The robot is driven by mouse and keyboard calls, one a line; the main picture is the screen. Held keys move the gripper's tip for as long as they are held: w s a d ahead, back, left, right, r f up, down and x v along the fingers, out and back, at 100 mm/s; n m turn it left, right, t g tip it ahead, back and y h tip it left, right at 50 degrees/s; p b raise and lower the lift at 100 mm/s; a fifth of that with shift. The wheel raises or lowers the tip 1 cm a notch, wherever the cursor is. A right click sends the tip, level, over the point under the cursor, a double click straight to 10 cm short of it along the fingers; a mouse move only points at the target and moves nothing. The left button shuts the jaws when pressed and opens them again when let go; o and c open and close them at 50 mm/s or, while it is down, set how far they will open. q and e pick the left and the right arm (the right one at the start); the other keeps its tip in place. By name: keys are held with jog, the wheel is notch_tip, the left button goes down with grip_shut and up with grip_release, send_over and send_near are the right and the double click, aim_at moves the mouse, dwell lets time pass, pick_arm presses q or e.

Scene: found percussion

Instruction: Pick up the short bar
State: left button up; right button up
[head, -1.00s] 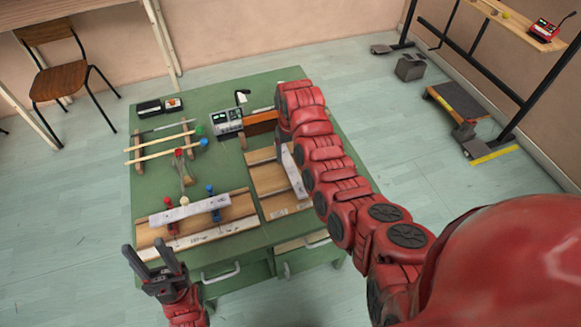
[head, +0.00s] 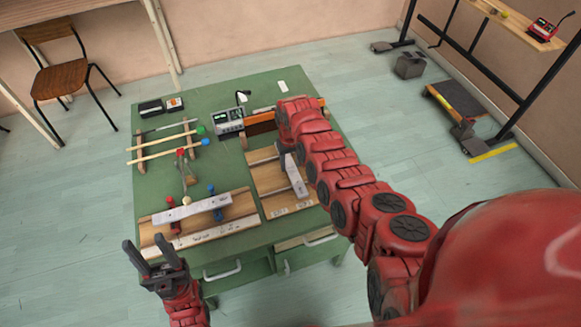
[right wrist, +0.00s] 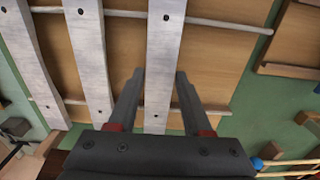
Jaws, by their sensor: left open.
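In the head view a pale metal bar (head: 297,178) lies on the right wooden frame (head: 268,181). A longer pale bar (head: 190,213) lies across the left wooden board. My right arm reaches over the right frame, hiding most of its gripper there. In the right wrist view several pale bars with holes lie across thin rods. My right gripper (right wrist: 159,75) is open there, its fingers on either side of the rightmost bar (right wrist: 163,45). Contact with it cannot be told. My left gripper (head: 145,243) is open and empty, at the table's front left.
The green table (head: 225,180) also holds a small grey device (head: 229,121), mallets with coloured heads on wooden rests (head: 165,142), and black boxes (head: 150,107) at the back. Upright pegs stand near the left bar.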

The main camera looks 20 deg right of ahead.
grip_shut()
jog(key=shift+w, duration=0.1)
